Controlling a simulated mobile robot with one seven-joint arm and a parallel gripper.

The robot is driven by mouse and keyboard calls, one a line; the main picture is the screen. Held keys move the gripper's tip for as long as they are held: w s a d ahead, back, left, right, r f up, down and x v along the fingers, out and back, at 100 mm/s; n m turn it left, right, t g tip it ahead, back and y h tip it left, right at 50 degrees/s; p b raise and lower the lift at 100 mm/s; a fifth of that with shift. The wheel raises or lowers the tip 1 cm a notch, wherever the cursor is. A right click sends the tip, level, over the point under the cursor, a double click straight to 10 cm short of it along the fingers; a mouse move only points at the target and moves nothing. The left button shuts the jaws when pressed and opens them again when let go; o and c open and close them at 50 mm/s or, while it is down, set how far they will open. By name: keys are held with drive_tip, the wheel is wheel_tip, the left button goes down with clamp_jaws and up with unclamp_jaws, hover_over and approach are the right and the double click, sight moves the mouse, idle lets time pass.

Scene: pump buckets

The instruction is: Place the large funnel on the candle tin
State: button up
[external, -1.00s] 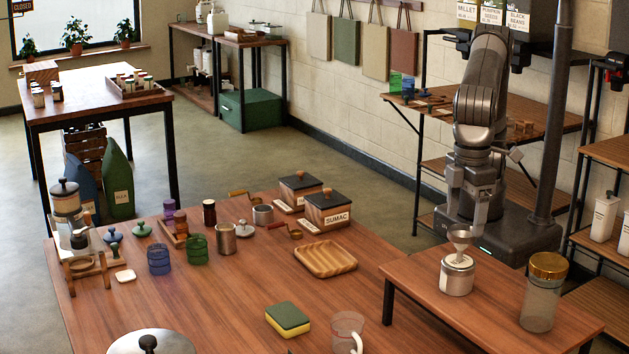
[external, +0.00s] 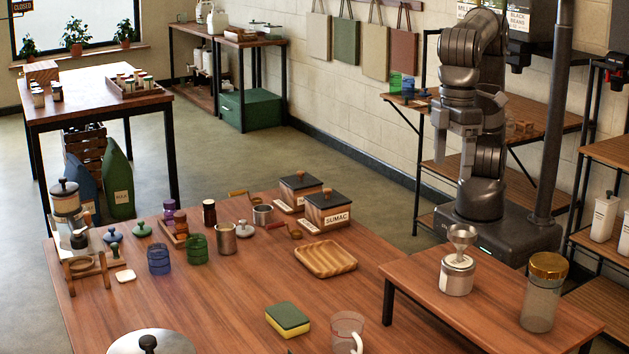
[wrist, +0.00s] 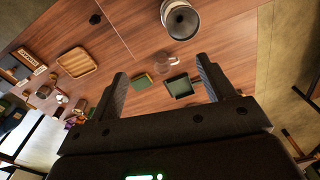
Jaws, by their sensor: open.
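The tin stands on the small wooden table at the right. My gripper (external: 469,165) is open and empty. It is above and behind the funnel, apart from it. In the wrist view its two fingers (wrist: 162,84) are spread wide with nothing between them.
A glass jar with a gold lid (external: 542,290) stands to the right of the tin on the same table. On the larger table (external: 210,300) are a wooden tray (external: 326,259), a sponge (external: 288,319) and a clear pitcher (external: 347,331). The air around my gripper looks clear.

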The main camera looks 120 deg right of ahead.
drive_tip(key=s+d+r+t, duration=0.1)
drive_tip(key=s+d, duration=0.3)
drive_tip(key=d, duration=0.7)
drive_tip(key=s+d+r+t, duration=0.15)
drive_tip(key=s+d, duration=0.25)
drive_tip(key=d, duration=0.7)
drive_tip(key=s+d+f+n+t, duration=0.1)
drive_tip(key=s+d+f, duration=0.4)
drive_tip(key=s, duration=0.3)
drive_tip(key=s+d+f+n+t, duration=0.1)
drive_tip(key=s+d+f, duration=0.3)
drive_tip(key=s+d, duration=0.4)
drive_tip(key=shift+f+t, duration=0.35)
